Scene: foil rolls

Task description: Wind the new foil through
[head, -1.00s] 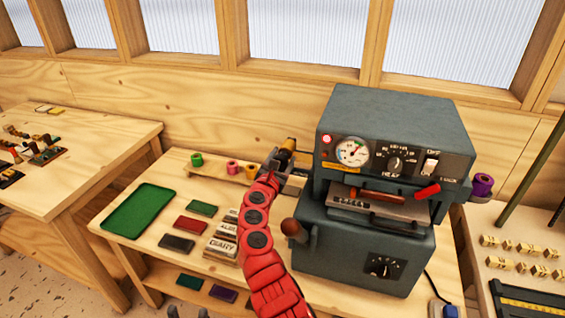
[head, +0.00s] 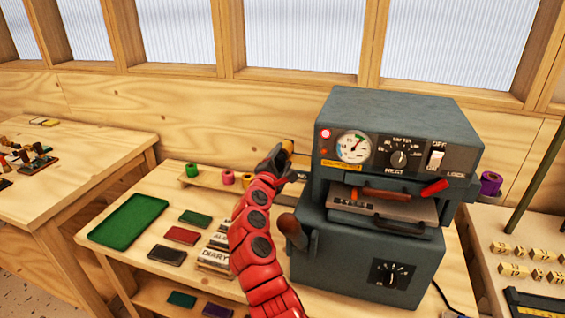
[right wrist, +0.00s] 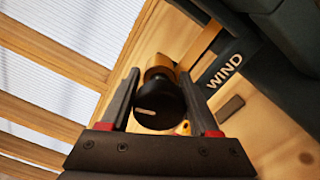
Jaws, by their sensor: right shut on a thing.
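The grey foil press (head: 395,135) stands on the bench, with a gauge, dials and switch on its front. My right gripper (head: 283,160) is at the left side of the press. In the right wrist view, the gripper (right wrist: 159,75) is shut on a black knob (right wrist: 158,108) with a white mark. A gold foil roll (right wrist: 160,72) sits just behind the knob, and a gold strip (right wrist: 203,42) runs up toward the press. A dark bracket marked WIND (right wrist: 223,70) is beside it. A purple roll (head: 490,182) is on the right side of the press. My left gripper is not in view.
Green (head: 192,170) and pink (head: 228,177) rolls stand on a wooden rack behind my arm. A green tray (head: 128,220), coloured covers (head: 181,235) and stacked DIARY books (head: 216,256) lie on the bench. A brown-handled lever (head: 289,226) sticks out near my forearm.

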